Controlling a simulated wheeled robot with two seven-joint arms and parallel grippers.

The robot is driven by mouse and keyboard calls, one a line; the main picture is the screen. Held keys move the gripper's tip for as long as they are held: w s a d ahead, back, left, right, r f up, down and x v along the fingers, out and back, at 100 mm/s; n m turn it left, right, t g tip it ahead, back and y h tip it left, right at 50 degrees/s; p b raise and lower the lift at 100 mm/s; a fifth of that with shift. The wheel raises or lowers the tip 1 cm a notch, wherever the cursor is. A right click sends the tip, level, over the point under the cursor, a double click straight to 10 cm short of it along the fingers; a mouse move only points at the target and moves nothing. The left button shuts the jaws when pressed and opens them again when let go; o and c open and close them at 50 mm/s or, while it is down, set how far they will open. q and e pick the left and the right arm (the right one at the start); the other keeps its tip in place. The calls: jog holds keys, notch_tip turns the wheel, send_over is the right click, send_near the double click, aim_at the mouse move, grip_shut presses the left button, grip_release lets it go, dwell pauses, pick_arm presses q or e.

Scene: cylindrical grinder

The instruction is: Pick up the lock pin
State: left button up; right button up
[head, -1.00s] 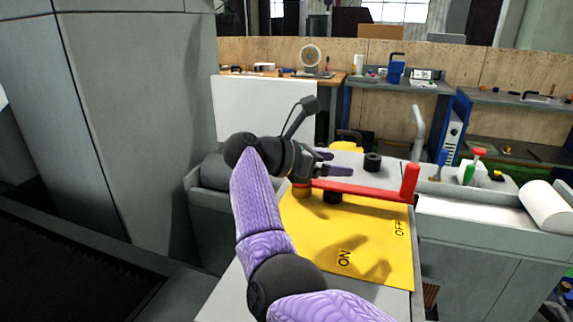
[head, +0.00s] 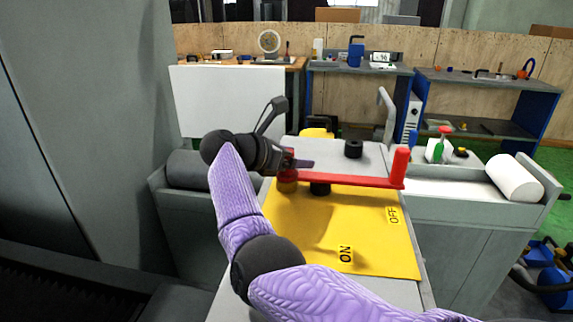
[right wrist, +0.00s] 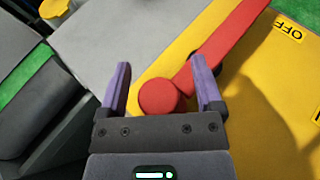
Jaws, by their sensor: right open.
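A red lever (head: 345,181) lies across a yellow panel (head: 375,245) marked ON and OFF, with an upright red handle at its right end. A round red knob (right wrist: 158,98), which looks like the lock pin's head, stands at the lever's other end. My right gripper (head: 303,164) is over that left end. In the right wrist view my right gripper (right wrist: 160,62) is open, with one purple finger on each side of the red knob. I cannot tell whether a finger touches it. In the head view the knob is mostly hidden by the gripper. My left gripper is not in view.
A black round knob (head: 353,149) stands on the grey top behind the lever, near a curved grey pipe (head: 387,112). A white roll (head: 513,178) lies on the right. A large grey machine wall (head: 85,120) stands on the left.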

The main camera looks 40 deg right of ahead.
grip_shut()
jog(key=shift+r, duration=0.1)
dwell(0.3)
